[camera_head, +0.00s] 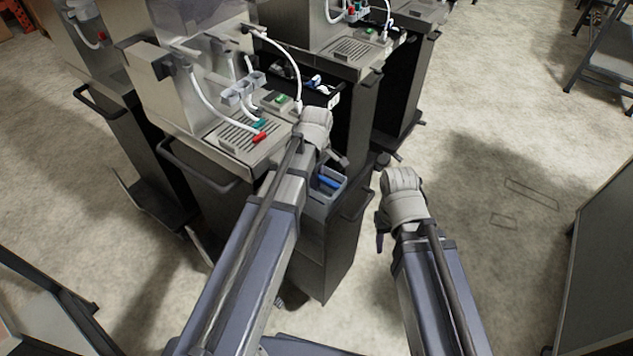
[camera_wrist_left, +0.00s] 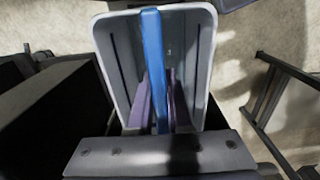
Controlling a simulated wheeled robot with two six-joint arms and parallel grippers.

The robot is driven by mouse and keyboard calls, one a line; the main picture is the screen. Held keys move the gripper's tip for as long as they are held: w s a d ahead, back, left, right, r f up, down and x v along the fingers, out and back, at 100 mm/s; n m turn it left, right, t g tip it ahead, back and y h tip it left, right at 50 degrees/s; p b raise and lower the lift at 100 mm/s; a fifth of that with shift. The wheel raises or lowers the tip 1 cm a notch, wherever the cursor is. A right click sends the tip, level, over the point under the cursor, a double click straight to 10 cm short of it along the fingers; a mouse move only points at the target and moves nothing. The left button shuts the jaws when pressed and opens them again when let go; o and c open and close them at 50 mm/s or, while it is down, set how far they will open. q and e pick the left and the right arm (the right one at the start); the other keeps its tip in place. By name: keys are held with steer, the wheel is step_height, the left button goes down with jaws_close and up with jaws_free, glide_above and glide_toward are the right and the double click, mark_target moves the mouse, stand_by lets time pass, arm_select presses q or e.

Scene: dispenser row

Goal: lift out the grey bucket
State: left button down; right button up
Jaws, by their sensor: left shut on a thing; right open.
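The grey bucket (camera_head: 325,197) sits at the front of a dark cart, partly hidden by my left arm in the head view. In the left wrist view the bucket (camera_wrist_left: 204,60) is seen from above, with a blue bar (camera_wrist_left: 154,60) running across its opening. My left gripper (camera_wrist_left: 159,92) has a finger on each side of this bar and is shut on it. The bucket's near end is hidden by my gripper body.
Dispensers with white hoses stand behind, with a drip tray (camera_head: 240,137) left of my left wrist. An open dark drawer (camera_head: 303,95) holds small items. A cart handle (camera_head: 358,205) lies just right of the bucket. The floor (camera_head: 480,200) to the right is clear.

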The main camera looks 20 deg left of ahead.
arm_select(q)
steer(key=shift+r, duration=0.1)
steer(key=shift+r+p, duration=0.95)
steer(key=shift+p, duration=0.05)
